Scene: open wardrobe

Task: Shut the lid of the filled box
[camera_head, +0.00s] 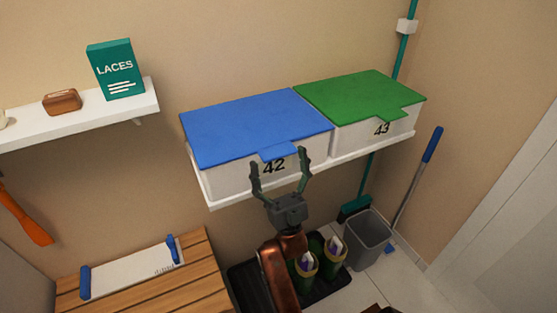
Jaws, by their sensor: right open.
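Two white boxes stand side by side on a white wall shelf (225,202). The left box (224,182), marked 42, has a blue lid (250,122) with a front tab; the lid lies flat over the box. The right box (350,142), marked 43, has a green lid (365,94), also lying flat. The contents of both boxes are hidden. My right gripper (279,168) is open and empty, fingers pointing up, in front of box 42 just below the blue tab. I cannot tell whether a fingertip touches the box. My left gripper is not in view.
A small shelf (60,126) at left holds a LACES box (117,69) and a brown brush (62,101).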

